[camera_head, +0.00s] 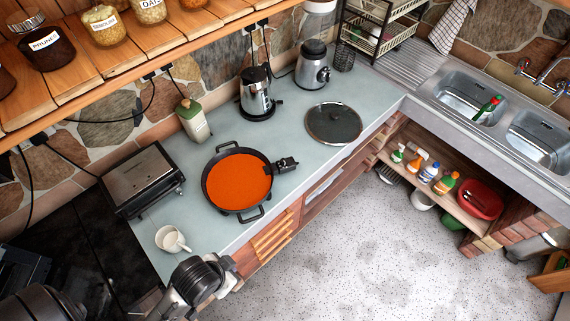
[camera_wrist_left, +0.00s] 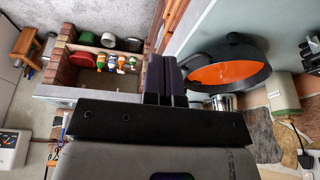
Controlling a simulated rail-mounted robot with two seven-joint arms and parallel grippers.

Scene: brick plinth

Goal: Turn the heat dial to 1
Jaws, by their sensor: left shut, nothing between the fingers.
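A round electric pan (camera_head: 238,148) with dark sides and an orange inside stands on the counter. A small black control box (camera_head: 288,164) sticks out from its right side. The heat dial's marks and setting are too small to read. The pan also shows in the left wrist view (camera_wrist_left: 228,75), right of my fingers; I cannot make out the dial there. My left gripper (camera_wrist_left: 163,80) is shut and empty, apart from the pan. In the head view my dark wrist part (camera_head: 200,278) is at the bottom, below the pan; its fingertips are not clear. My right gripper is not in view.
A white cup (camera_head: 172,239) and a grill press (camera_head: 143,179) stand left of the pan. A dark lid (camera_head: 333,123) lies to its right. A green-topped container (camera_head: 192,120) and a kettle (camera_head: 257,94) stand behind. A wooden shelf (camera_head: 150,50) overhangs the back.

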